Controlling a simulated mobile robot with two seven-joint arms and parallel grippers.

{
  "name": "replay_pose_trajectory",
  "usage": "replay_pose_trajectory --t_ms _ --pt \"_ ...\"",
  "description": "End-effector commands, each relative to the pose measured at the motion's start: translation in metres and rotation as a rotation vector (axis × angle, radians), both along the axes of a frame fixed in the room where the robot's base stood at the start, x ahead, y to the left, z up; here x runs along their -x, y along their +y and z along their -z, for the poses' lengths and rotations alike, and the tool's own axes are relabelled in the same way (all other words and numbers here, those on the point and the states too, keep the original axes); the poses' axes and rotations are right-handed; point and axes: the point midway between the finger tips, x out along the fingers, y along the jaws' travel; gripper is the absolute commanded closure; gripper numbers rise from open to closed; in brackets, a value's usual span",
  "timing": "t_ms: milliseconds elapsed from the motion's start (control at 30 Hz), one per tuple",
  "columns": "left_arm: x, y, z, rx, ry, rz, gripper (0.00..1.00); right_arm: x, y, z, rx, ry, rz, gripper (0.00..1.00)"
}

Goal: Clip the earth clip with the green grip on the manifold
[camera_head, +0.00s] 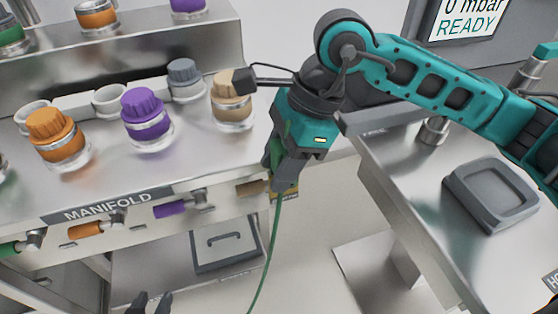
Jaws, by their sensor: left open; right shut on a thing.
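The manifold (135,218) is the metal front of the left bench, with a MANIFOLD label and green, orange, purple and tan fittings along it. My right gripper (283,180) points down at the right end of this front, close to the tan fitting (252,188). It is shut on the earth clip, whose green grip (276,148) shows only as a narrow strip beside the fingers. The clip's jaws are hidden, so I cannot tell whether they touch the manifold. A green cable (266,260) hangs below. My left gripper (151,302) is open at the bottom edge, only its dark fingertips showing.
Jars with orange (57,135), purple (147,114) and tan (232,100) lids stand on the bench top. A yellow-and-black label (285,195) sits partly behind my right fingers. A gap separates this bench from the right one, which holds a grey tray (492,192).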

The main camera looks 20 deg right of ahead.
Motion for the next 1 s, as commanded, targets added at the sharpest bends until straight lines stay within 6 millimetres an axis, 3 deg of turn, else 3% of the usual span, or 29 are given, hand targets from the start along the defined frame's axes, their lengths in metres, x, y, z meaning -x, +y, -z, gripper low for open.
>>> replay_pose_trajectory --t_ms 233,267,567,1000 --pt "0.0000 0.0000 0.0009 0.000 0.000 0.000 0.57 0.0006 0.0001 0.0022 0.001 0.003 0.000 1.00" --pt "0.0000 0.0000 0.0009 0.000 0.000 0.000 0.57 0.0006 0.0002 0.0023 0.001 0.004 -0.001 0.59" --pt "0.0000 0.0000 0.0009 0.000 0.000 0.000 0.57 -0.0001 0.0001 0.0015 0.001 0.001 0.001 0.30" --pt "-0.0016 -0.0021 -0.0026 0.004 -0.002 0.003 0.57 -0.0028 -0.0002 -0.0003 -0.002 -0.007 0.005 0.30"
